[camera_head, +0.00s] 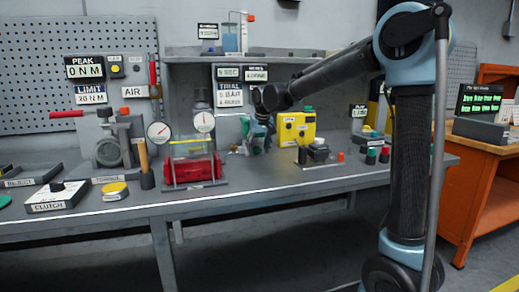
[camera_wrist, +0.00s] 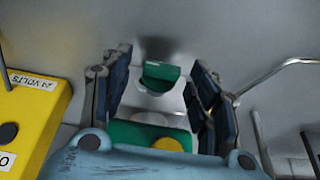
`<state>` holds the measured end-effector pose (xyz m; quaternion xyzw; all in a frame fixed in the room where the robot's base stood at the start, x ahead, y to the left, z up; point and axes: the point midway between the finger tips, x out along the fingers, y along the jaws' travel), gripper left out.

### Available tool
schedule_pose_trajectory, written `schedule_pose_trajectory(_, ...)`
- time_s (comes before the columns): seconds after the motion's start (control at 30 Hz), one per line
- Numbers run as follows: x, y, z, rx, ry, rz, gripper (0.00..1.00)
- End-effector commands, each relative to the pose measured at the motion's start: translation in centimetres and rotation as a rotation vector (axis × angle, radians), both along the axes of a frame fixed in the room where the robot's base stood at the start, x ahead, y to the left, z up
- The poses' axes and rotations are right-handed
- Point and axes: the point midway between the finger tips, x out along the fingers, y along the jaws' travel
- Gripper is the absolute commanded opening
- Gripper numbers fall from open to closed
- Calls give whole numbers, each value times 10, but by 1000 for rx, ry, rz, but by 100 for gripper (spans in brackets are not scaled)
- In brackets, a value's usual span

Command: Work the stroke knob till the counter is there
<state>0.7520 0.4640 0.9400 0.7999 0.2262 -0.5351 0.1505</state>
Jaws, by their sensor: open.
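My gripper (camera_head: 262,138) is at the bench, just left of the yellow box (camera_head: 295,130). In the wrist view my gripper (camera_wrist: 160,95) has its two dark fingers spread wide, with a clear gap between them. A small green block (camera_wrist: 161,72) with a pale lower part shows between the fingertips. A larger green piece with a yellow disc (camera_wrist: 168,145) lies nearer, partly hidden by my gripper's palm. I see no contact with the fingers. No label names the stroke knob, so I cannot tell which part it is. I cannot make out a counter reading.
The yellow box marked 24 VOLTS (camera_wrist: 30,115) is close on the left in the wrist view, and a bent metal rod (camera_wrist: 275,75) is on the right. Small dark and orange pieces (camera_head: 320,152) stand right.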

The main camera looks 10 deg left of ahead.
Motion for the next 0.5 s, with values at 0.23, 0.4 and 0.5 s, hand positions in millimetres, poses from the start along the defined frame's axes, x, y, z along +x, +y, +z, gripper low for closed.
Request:
schedule_pose_trajectory(0.23,0,0,0,0,0,0,39)
schedule_pose_trajectory(0.4,0,0,0,0,0,0,11)
schedule_pose_trajectory(0.5,1,-4,0,-2,0,-1,11)
